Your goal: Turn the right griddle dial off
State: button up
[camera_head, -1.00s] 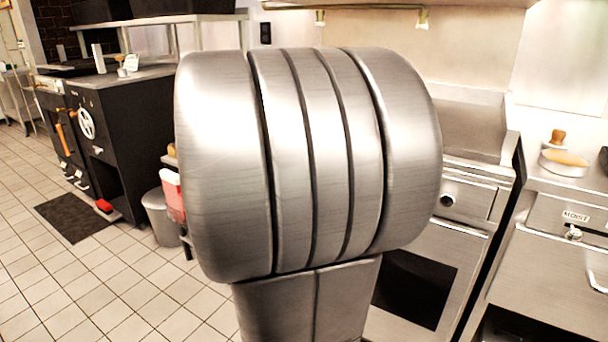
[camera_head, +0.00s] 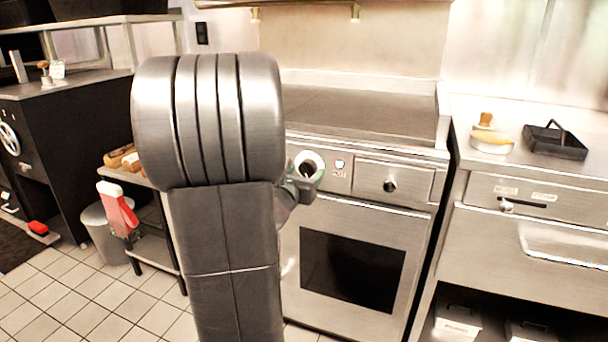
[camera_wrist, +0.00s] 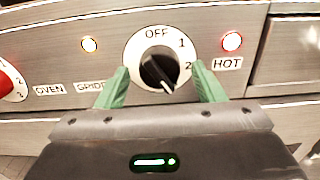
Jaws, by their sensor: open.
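The griddle dial (camera_wrist: 136,52) is a white disc marked OFF, 1 and 2 with a black knob (camera_wrist: 158,70) at its centre. The dial also shows in the head view (camera_head: 309,158), on the stove front. My gripper (camera_wrist: 161,85) is open, its green fingers on either side of the dial's lower half. The knob lies between the fingers, with gaps visible. Whether the fingertips touch the panel is unclear. In the head view my gripper (camera_head: 304,180) is partly hidden by my arm.
A red dial (camera_wrist: 10,82) is cut off at the left edge. A drawer (camera_head: 394,181) with a black knob lies right. The griddle plate (camera_head: 365,112) is clear.

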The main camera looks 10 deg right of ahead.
jog(key=shift+w+d, duration=0.1)
jog(key=c, duration=1)
jog(key=shift+o, duration=0.2)
